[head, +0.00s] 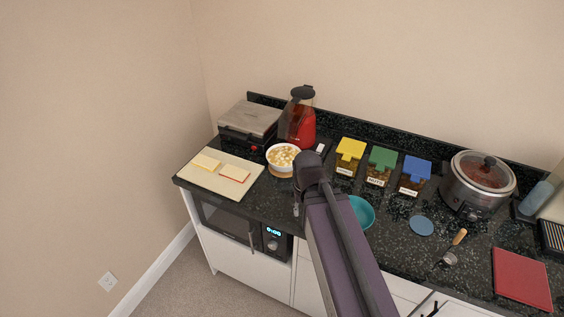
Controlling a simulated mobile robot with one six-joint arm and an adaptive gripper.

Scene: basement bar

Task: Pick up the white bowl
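The white bowl (274,163) stands upright on the dark counter, on a round brown mat (275,174). It holds yellowish food with pale pieces. My arm reaches up from the bottom of the head view, and its bent end is just right of and in front of the bowl. The small part of my gripper (297,209) that shows hangs below the arm's end, apart from the bowl. Its fingers are too small and covered to tell whether they are open.
A red blender (298,127) and a metal grill press (249,120) stand behind the bowl. A cutting board (214,184) lies left. Yellow (350,147), green (382,158) and blue (415,169) lidded containers stand right, with a teal bowl (366,211) and a slow cooker (472,205).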

